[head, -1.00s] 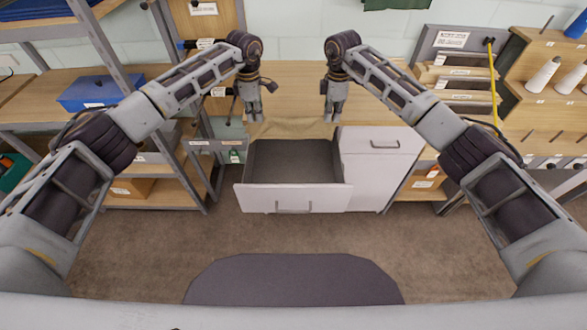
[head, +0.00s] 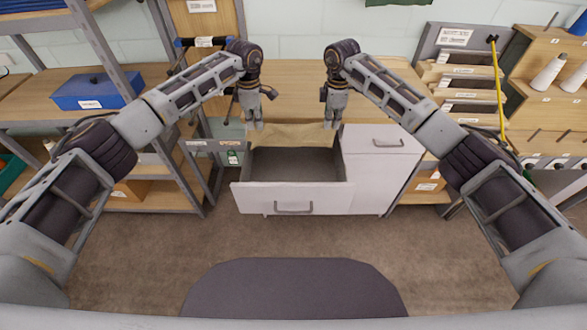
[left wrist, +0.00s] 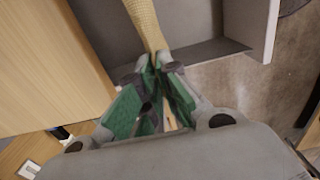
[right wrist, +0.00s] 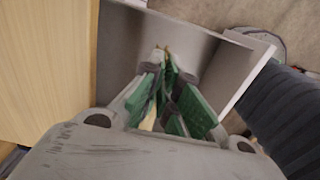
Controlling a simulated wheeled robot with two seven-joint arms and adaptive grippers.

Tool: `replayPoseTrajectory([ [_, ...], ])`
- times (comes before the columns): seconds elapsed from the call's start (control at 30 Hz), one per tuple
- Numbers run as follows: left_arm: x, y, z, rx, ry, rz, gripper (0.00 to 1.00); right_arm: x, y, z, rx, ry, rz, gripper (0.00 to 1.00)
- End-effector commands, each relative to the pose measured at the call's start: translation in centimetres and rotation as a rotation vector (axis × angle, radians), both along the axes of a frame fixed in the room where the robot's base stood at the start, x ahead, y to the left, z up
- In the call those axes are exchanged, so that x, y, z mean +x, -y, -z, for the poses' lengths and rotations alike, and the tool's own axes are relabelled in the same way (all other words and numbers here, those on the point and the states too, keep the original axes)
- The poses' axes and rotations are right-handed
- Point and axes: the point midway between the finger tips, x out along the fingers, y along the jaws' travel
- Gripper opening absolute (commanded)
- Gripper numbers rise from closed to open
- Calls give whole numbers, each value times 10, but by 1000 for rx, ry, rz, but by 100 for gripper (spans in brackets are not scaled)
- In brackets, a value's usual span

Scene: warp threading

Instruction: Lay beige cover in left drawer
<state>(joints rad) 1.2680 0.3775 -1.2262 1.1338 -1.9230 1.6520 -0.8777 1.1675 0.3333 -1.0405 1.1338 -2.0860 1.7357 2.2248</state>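The beige cover (head: 290,134) hangs between my two grippers at the back of the open left drawer (head: 293,196), its lower part reaching down into the drawer. My left gripper (head: 254,127) is shut on one corner of the cover; in the left wrist view the cloth (left wrist: 146,25) runs up from between the green fingertips (left wrist: 155,62). My right gripper (head: 331,124) is at the other end of the cover. In the right wrist view its fingertips (right wrist: 164,58) are together, with a small beige bit at the tips. The drawer's grey floor shows in front of the cloth.
A closed drawer (head: 380,139) sits to the right under the wooden worktop (head: 295,85). A shelf with a blue box (head: 98,92) stands at left. A rack with a yellow rod (head: 497,85) and white cones is at right. The floor before the drawer is clear.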

Motion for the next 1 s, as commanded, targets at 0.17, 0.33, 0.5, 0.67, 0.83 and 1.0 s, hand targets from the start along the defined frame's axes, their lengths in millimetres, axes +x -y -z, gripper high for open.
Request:
replayPoseTrajectory([
  [0.17, 0, 0, 11, 0, 0, 0, 0, 0, 0, 11, 0, 0, 0, 0],
  [0.33, 0, 0, 19, 0, 0, 0, 0, 0, 0, 19, 0, 0, 0, 0],
  [0.5, 0, 0, 27, 0, 0, 0, 0, 0, 0, 27, 0, 0, 0, 0],
  [0.67, 0, 0, 35, 0, 0, 0, 0, 0, 0, 35, 0, 0, 0, 0],
  [0.83, 0, 0, 43, 0, 0, 0, 0, 0, 0, 43, 0, 0, 0, 0],
  [1.0, 0, 0, 51, 0, 0, 0, 0, 0, 0, 51, 0, 0, 0, 0],
])
